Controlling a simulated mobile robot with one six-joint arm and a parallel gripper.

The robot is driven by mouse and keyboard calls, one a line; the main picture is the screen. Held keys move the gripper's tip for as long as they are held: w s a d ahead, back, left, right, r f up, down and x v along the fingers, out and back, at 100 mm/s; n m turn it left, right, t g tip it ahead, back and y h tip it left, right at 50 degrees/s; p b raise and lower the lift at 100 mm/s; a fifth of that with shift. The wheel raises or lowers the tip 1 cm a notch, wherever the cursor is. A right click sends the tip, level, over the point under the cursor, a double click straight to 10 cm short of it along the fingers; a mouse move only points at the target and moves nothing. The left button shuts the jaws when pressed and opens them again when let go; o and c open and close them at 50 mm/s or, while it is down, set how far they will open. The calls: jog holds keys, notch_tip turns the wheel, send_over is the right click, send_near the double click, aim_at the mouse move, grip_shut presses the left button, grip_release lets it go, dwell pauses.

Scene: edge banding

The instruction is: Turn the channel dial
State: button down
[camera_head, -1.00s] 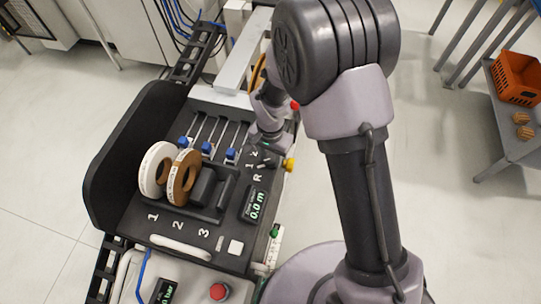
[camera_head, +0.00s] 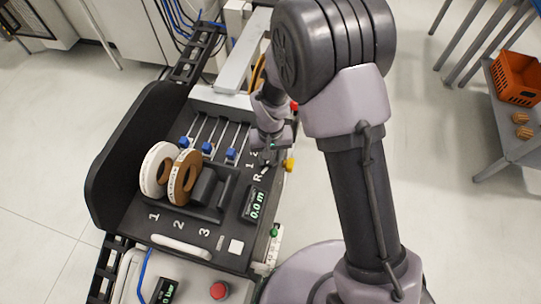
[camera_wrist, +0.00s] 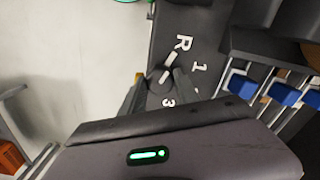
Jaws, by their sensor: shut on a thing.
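The channel dial (camera_wrist: 160,84) is a dark round knob with a white pointer line on the black console. In the wrist view it lies between the two fingers of my gripper (camera_wrist: 158,88), which is shut on it. The white line lies near the printed R (camera_wrist: 183,43), with 1 and 3 printed around the dial. In the head view my gripper (camera_head: 269,154) is at the console's right side, and its wrist and fingers hide most of the dial.
White (camera_head: 155,168) and brown (camera_head: 184,172) tape rolls stand on the console (camera_head: 168,222). Blue sliders (camera_head: 207,148) lie behind them. A display (camera_head: 255,204) reads 0.0 m. A yellow knob (camera_head: 290,164) is right of my gripper. A red button (camera_head: 219,290) is in front.

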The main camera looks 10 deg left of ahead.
dwell(0.4)
jog(key=c, duration=0.9)
grip_release()
jog(key=shift+r, duration=0.1)
notch_tip(320, 180, up, 17)
jog(key=p, duration=0.5)
jog(key=shift+r, duration=0.15)
